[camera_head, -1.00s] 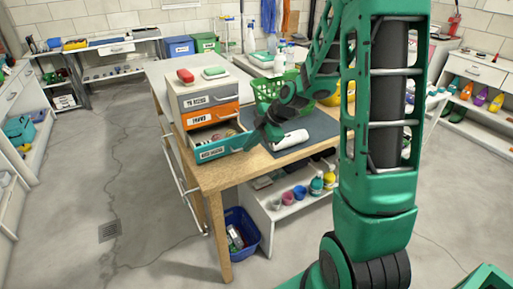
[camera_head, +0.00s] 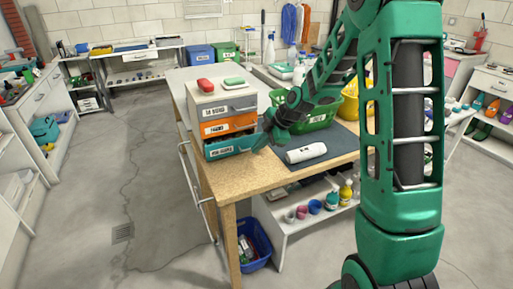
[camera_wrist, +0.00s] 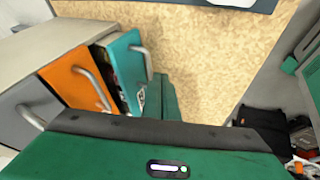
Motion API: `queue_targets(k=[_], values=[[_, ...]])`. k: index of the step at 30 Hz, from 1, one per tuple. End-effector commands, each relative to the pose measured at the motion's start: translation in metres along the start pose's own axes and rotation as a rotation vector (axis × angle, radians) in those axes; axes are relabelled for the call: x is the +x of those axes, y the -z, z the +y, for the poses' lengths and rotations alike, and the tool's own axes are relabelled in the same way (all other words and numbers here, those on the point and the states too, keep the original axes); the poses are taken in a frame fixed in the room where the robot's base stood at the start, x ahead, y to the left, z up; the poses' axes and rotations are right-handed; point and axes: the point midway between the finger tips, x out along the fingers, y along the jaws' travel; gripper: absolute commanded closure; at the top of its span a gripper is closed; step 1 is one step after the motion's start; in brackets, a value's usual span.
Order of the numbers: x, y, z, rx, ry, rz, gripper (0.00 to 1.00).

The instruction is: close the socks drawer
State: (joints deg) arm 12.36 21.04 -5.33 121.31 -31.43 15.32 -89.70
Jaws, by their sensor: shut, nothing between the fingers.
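The socks drawer is the teal bottom drawer (camera_head: 235,144) of a small three-drawer unit (camera_head: 212,97) on the wooden table; its small label seems to read socks. In the wrist view the teal drawer (camera_wrist: 124,60) stands slightly out, with a narrow dark gap and some contents showing beside the orange drawer (camera_wrist: 74,84). My gripper (camera_head: 262,142) is shut and empty, at the right end of the teal drawer front. It shows in the wrist view as a green finger (camera_wrist: 166,98) close to that front. I cannot tell whether they touch; the fingertips are partly hidden.
The orange and grey drawers look shut. A white bottle-like item (camera_head: 306,153) lies on a dark mat right of my gripper. A green basket (camera_head: 318,115) stands behind. A red item (camera_head: 206,85) and a green item (camera_head: 234,81) sit on the unit. The front table corner is bare.

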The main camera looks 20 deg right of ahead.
Motion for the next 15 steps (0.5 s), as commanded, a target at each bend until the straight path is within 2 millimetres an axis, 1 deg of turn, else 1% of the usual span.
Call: queue_targets(k=[5, 9, 15], values=[[-0.013, 0.005, -0.017, -0.002, 0.001, 0.001, 1.0], [-0.044, 0.004, -0.015, -0.003, -0.003, 0.0, 1.0], [-0.081, 0.007, -0.015, -0.006, 0.0, 0.002, 1.0]])
